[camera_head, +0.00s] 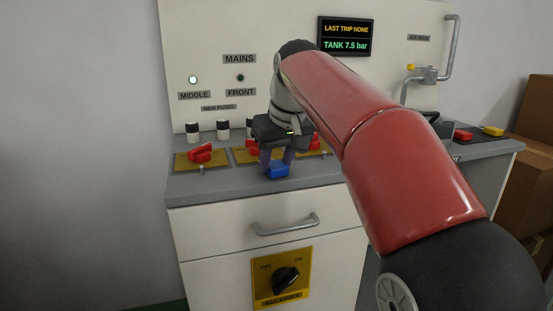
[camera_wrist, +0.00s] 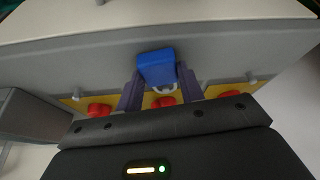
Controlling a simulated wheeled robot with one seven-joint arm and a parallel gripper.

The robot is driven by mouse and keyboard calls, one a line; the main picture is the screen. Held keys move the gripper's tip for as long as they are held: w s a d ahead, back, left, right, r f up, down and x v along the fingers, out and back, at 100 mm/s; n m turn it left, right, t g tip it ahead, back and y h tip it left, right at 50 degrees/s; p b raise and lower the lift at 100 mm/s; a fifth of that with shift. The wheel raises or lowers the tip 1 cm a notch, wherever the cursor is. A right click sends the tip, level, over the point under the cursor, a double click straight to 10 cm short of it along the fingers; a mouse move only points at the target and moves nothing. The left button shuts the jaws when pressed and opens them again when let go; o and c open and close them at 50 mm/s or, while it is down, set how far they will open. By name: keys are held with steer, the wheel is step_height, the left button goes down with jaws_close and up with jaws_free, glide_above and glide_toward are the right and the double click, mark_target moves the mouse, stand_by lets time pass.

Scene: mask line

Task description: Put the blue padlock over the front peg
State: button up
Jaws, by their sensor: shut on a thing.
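The blue padlock (camera_head: 279,171) is held between the fingers of my gripper (camera_head: 275,163), low over the front part of the grey counter. In the wrist view the padlock (camera_wrist: 156,66) sits between the two finger ends of my gripper (camera_wrist: 159,74), with its pale shackle (camera_wrist: 164,90) toward the red switches. One small grey peg (camera_head: 201,170) stands before the left red switch in the head view. The wrist view shows a peg (camera_wrist: 76,94) at left and another peg (camera_wrist: 250,76) at right. Any peg at the middle switch is hidden by the padlock and gripper. I cannot tell whether the padlock touches anything.
Red switches (camera_head: 200,153) sit on yellow plates (camera_head: 184,164) along the grey counter (camera_head: 190,190). Black-and-white fuses (camera_head: 223,129) stand behind. The upright panel bears the labels MIDDLE and FRONT (camera_head: 240,92). A drawer handle (camera_head: 285,225) projects below. My arm covers the right part.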

steer(key=o, duration=1)
steer(key=p+v, duration=0.2)
steer(key=v, duration=0.5)
steer(key=s+d+f+m, duration=0.2)
steer(key=s+d+f, duration=0.1)
steer(key=s+d, duration=0.3)
steer(key=s+d+f+m, duration=0.1)
steer(key=s+d+f, duration=0.1)
steer(key=s+f, duration=0.4)
steer(key=s+d+f+m+t+h, duration=0.1)
steer(key=s+d+f, duration=0.2)
steer(key=s+f, duration=0.3)
steer(key=s+d+f+m+h, duration=0.1)
steer(key=s+d+f, duration=0.1)
steer(key=s+f, duration=0.4)
steer(key=shift+d+f, duration=0.15)
steer(key=shift+f, duration=0.6)
steer(key=shift+d+f, duration=0.1)
steer(key=shift+f, duration=0.6)
